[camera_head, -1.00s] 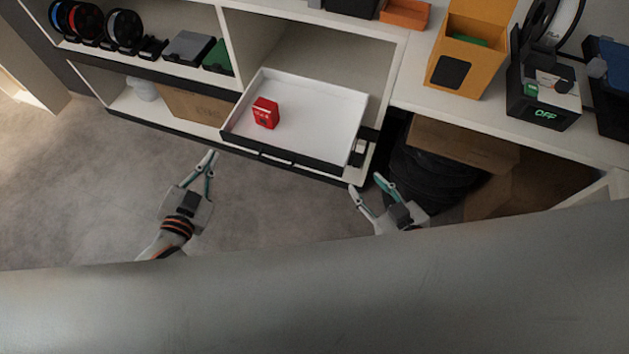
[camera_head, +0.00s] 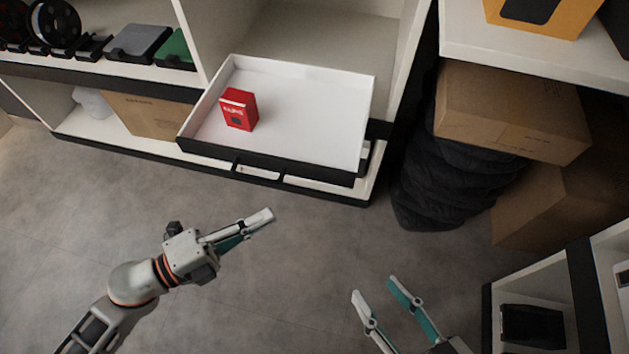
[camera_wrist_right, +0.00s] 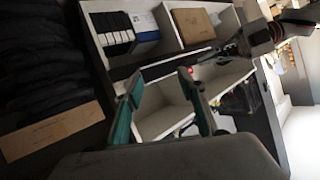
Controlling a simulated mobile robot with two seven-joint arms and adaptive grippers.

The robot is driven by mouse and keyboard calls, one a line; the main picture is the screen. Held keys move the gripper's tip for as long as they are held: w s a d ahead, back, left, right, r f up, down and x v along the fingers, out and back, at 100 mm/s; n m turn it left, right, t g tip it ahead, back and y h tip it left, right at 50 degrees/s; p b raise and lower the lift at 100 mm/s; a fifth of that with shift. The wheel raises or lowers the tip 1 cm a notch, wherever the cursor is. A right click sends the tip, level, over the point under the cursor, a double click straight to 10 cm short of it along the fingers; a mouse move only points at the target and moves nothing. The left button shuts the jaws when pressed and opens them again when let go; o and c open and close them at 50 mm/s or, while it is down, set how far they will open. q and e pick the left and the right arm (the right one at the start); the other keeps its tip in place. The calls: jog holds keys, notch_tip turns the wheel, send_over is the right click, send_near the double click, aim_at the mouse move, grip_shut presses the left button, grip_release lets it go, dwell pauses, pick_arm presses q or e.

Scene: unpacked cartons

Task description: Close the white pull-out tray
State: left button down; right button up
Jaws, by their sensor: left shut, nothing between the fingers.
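The white pull-out tray (camera_head: 310,115) sticks out of the lower shelf in the head view, its black front edge towards me. A small red box (camera_head: 239,109) stands inside, in the tray's left part. My left gripper (camera_head: 268,217) is shut and empty, apart from the tray, in front of and below its front edge in the picture. My right gripper (camera_head: 374,288) is open and empty, lower right, farther from the tray. The right wrist view shows my right gripper's spread fingers (camera_wrist_right: 160,80) with white surfaces and a small red spot beyond; the tray's outline is unclear there.
The white shelf unit (camera_head: 190,35) surrounds the tray. A brown carton (camera_head: 150,115) sits on the lower shelf at left. A black ribbed stack (camera_head: 445,165) and cartons (camera_head: 505,115) stand right of the tray. Another shelf (camera_head: 610,265) is at lower right. Grey floor (camera_head: 310,240) before the tray is clear.

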pick_arm(q)
send_near(329, 171)
jog(key=s+d, duration=0.1)
jog(key=d, duration=0.3)
jog(key=w, duration=0.1)
jog(key=b, duration=0.1)
jog(key=w+d, duration=0.1)
jog(key=shift+w+f, duration=0.3)
jog(key=shift+w+d+r+b, duration=0.1)
jog(key=shift+w+b, duration=0.2)
jog(key=shift+w, duration=0.25)
pick_arm(e)
jog(key=shift+s+a+f+m+y, duration=0.15)
jog(key=shift+s+a+m, duration=0.1)
jog(key=shift+a+m, duration=0.3)
jog(key=shift+s+a+f+m+y, duration=0.1)
jog(key=shift+s+a+m+y, duration=0.1)
jog(key=shift+a+m, duration=0.35)
pick_arm(q)
jog(key=shift+w+r, duration=0.1)
pick_arm(e)
jog(key=shift+w, duration=0.1)
